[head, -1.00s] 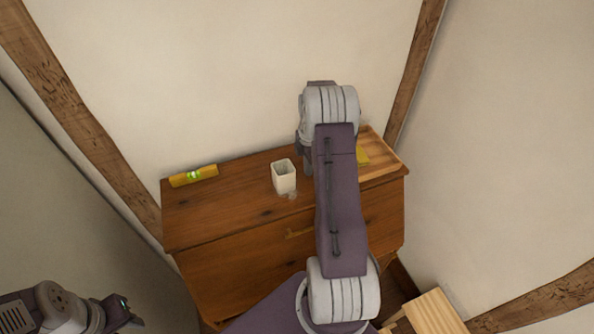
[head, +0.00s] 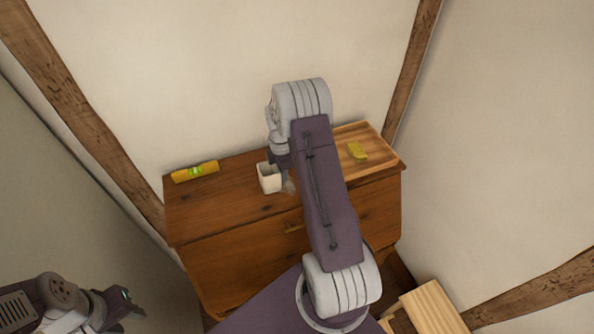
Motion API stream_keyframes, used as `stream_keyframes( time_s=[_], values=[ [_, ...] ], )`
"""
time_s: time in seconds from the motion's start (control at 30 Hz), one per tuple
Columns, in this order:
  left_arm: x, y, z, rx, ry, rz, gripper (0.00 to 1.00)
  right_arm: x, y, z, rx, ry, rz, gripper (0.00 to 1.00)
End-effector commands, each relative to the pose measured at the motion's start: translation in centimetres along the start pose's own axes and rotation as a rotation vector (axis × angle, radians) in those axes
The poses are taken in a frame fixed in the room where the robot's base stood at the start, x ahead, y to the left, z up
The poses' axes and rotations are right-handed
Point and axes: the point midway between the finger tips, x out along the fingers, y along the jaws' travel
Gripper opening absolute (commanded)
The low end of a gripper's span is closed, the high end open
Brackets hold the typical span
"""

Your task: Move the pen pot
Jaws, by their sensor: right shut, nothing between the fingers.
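The pen pot is a small white square pot (head: 269,179), standing upright on the wooden chest of drawers (head: 215,210). My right gripper (head: 287,184) is low, right beside the pot on its right side, largely hidden by my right arm. It is shut with nothing in it. It looks to be against the pot's right side, though contact is hard to make out. My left gripper (head: 130,308) is at the lower left, far from the pot; its finger opening is not clear.
A yellow spirit level (head: 195,171) lies at the back left of the top. The top left of the pot is clear. A light wooden piece of furniture (head: 432,308) is at lower right.

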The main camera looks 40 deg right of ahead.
Motion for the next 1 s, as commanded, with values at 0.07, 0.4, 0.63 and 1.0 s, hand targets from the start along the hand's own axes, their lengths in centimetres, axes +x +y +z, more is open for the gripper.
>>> stream_keyframes(
  time_s=[0.07,0.4,0.63,1.0],
  values=[
    [0.3,0.0,0.0,0.000,0.000,0.000,0.36,0.1,0.0,-2.6,-0.007,0.000,0.001,0.00],
    [0.7,0.0,0.1,0.000,0.000,0.000,0.36,0.0,0.0,-12.3,-0.005,0.000,0.001,0.00],
    [0.7,0.0,0.1,0.000,0.000,0.000,0.36,0.0,-0.1,-15.2,0.000,0.000,-0.001,0.00],
    [0.8,0.0,0.1,0.000,0.000,0.000,0.36,0.0,0.0,-15.4,0.001,0.000,0.000,0.00]
  ],
)
